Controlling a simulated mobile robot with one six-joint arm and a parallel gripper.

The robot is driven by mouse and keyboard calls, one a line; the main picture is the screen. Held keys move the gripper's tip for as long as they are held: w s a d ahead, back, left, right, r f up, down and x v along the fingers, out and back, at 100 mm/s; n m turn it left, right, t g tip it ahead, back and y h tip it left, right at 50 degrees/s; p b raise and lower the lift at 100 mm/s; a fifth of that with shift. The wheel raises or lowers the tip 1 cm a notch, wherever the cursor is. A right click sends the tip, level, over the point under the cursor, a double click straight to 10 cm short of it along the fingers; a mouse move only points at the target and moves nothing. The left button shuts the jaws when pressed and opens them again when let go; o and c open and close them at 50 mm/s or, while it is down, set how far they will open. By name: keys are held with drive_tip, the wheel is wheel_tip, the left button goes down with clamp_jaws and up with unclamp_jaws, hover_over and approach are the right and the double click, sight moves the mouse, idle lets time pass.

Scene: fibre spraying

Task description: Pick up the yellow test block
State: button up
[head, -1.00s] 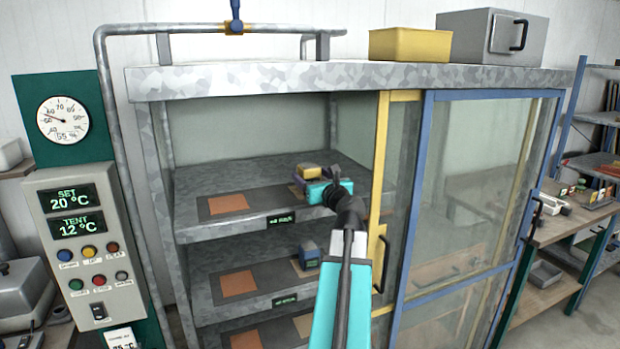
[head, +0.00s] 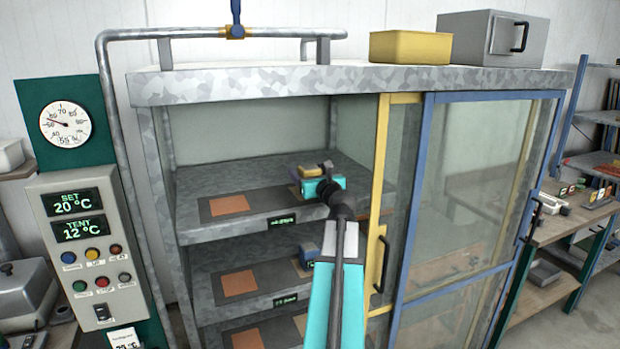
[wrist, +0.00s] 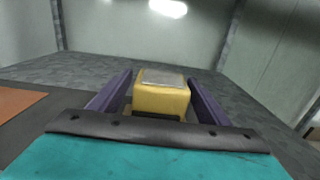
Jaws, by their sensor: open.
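The yellow test block (wrist: 162,97) has a greyish top plate and sits on the top shelf of the cabinet. In the wrist view it stands between the two purple fingers of my gripper (wrist: 160,98), with a narrow gap showing on each side. My gripper is open around it. In the head view my teal gripper (head: 313,178) is inside the cabinet at the top shelf (head: 290,172), and it and my arm hide most of the block.
An orange square (head: 229,205) lies on a dark mat left of my gripper. The yellow-framed door (head: 381,240) is close on the right. A blue-grey block (head: 308,252) sits on the shelf below. The cabinet roof (head: 300,82) is above. The left of the top shelf is free.

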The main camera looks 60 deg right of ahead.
drive_tip(key=shift+x, duration=1.05)
drive_tip(key=c, duration=1.6)
drive_tip(key=shift+o, duration=0.2)
drive_tip(key=shift+r, duration=0.25)
drive_tip(key=shift+r, duration=1.35)
drive_tip(key=shift+s+r+b, duration=0.15)
drive_tip(key=shift+r+b, duration=0.05)
drive_tip(key=shift+b, duration=0.15)
drive_tip(key=s+d+r+b+v, duration=0.1)
drive_tip(key=d+b+v, duration=0.1)
drive_tip(key=v, duration=1.3)
drive_tip(key=shift+s+r+b, duration=0.25)
drive_tip(key=shift+s+b, duration=0.35)
drive_tip(key=shift+b, duration=0.25)
